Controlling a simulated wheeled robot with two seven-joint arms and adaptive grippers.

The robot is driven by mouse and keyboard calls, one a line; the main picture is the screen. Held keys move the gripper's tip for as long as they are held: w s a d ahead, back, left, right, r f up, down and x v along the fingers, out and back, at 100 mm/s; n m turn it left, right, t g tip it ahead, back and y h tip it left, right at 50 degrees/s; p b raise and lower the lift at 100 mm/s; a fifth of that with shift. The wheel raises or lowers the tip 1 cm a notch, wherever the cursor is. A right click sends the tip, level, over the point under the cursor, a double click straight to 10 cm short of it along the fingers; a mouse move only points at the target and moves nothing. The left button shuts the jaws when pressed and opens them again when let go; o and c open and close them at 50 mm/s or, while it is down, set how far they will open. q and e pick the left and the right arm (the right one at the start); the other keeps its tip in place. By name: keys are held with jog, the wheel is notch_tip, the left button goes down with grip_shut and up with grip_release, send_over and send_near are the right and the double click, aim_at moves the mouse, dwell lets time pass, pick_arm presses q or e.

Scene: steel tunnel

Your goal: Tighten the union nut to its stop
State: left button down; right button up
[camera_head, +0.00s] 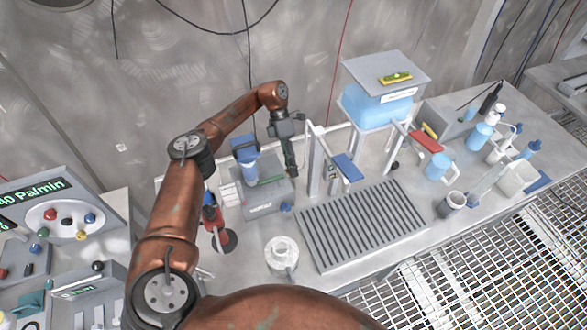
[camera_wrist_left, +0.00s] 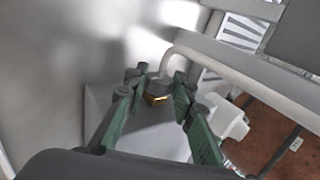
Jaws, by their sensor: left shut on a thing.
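In the left wrist view, a small brass-coloured union nut (camera_wrist_left: 155,99) sits between the green-padded fingers of my left gripper (camera_wrist_left: 160,84). A grey round fitting shows just above the nut, and a pale curved pipe (camera_wrist_left: 172,62) rises behind it. My left gripper is shut on the nut. In the head view, my left gripper (camera_head: 291,168) points down over the back of the bench, beside the grey box unit. The nut is hidden in the head view. How far the nut is turned cannot be told. My right gripper is not in view.
A grey box unit with a blue-topped filter (camera_head: 244,150) stands left of the gripper. White posts with a blue lever (camera_head: 347,166) stand close on its right.

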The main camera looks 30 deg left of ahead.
pick_arm(q)
jog(key=c, duration=1.6)
grip_release()
jog(key=v, duration=0.7)
jog(key=shift+a+r, duration=0.15)
jog(key=shift+r, duration=0.05)
jog(key=shift+w, duration=0.1)
